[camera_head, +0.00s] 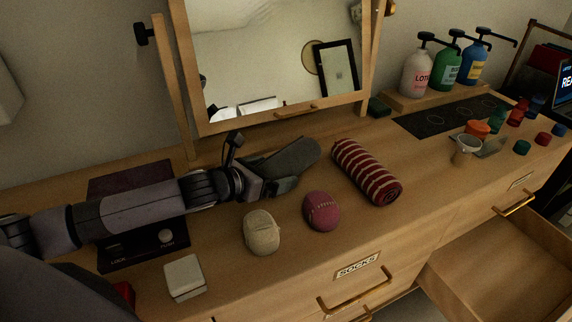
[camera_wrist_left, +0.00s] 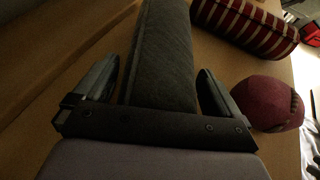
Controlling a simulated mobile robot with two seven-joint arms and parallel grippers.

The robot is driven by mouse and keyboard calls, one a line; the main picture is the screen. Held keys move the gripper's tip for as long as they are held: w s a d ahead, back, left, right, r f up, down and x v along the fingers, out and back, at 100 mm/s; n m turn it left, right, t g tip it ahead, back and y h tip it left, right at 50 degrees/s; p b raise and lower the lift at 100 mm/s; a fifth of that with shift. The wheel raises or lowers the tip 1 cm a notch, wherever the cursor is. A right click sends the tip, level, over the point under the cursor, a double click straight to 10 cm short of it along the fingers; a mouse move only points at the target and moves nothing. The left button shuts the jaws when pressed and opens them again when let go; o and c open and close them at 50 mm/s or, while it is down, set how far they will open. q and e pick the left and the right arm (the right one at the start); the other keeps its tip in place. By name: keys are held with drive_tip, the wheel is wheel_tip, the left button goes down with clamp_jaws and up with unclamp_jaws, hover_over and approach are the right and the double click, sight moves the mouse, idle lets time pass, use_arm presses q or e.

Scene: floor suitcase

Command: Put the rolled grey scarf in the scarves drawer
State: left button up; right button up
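The rolled grey scarf (camera_head: 295,157) lies on the dresser top below the mirror; it also shows in the left wrist view (camera_wrist_left: 163,55). My left gripper (camera_head: 272,184) is at the scarf's near left end. In the wrist view its fingers stand apart on either side of the scarf, with a narrow gap at the left; contact at the right is unclear. A drawer (camera_head: 500,262) at the lower right stands open, and its visible inside is bare. I cannot read a scarves label on it. My right gripper is out of view.
A red-and-cream striped roll (camera_head: 367,170), a maroon ball-shaped bundle (camera_head: 321,210) and a beige one (camera_head: 262,232) lie close by. A closed drawer is labelled SOCKS (camera_head: 356,266). Pump bottles (camera_head: 417,72) and small coloured jars (camera_head: 516,117) stand farther right. The mirror (camera_head: 280,62) rises behind.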

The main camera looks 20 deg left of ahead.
use_arm(q)
drive_tip(key=c, duration=0.9)
drive_tip(key=shift+o, duration=0.2)
drive_tip(key=shift+r, duration=0.15)
drive_tip(key=shift+r, duration=0.6)
drive_tip(key=s+a, duration=0.1)
drive_tip(key=s, duration=0.1)
drive_tip(key=s+b, duration=0.1)
drive_tip(key=s, duration=0.2)
drive_tip(key=s+a, duration=0.1)
drive_tip(key=s, duration=0.1)
drive_tip(key=shift+s+a+f+b, duration=0.2)
drive_tip(key=shift+s+a+b, duration=0.1)
drive_tip(key=shift+s+a, duration=0.05)
wheel_tip(320, 180, up, 14)
drive_tip(key=p, duration=0.4)
